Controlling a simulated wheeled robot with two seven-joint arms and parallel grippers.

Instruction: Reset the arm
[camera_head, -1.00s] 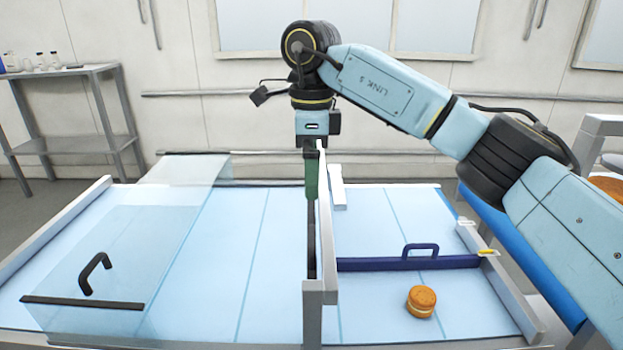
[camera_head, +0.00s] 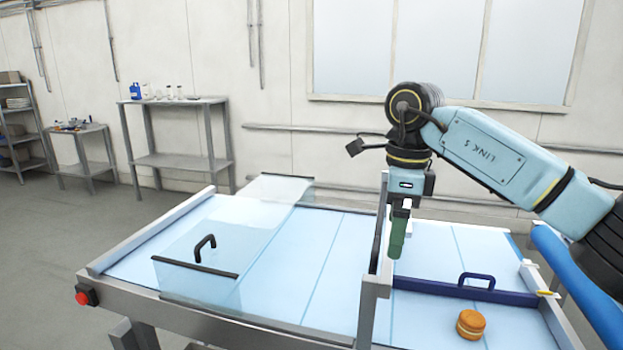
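My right arm comes in from the right, and its gripper (camera_head: 398,236) points down over the table, close to the upright grey divider. Its green fingers show edge-on, so I cannot tell whether they are open or shut. My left gripper is not in view. A round filled biscuit (camera_head: 471,324) lies on the light blue table surface at the lower right, in front of a dark blue bar with a handle (camera_head: 465,291). The gripper is apart from the biscuit, up and to its left.
The grey divider (camera_head: 369,308) splits the table. A clear cover with a black handle (camera_head: 197,285) stands on the left part. A red button (camera_head: 83,297) sits at the table's left front corner. Shelves (camera_head: 181,160) stand by the back wall.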

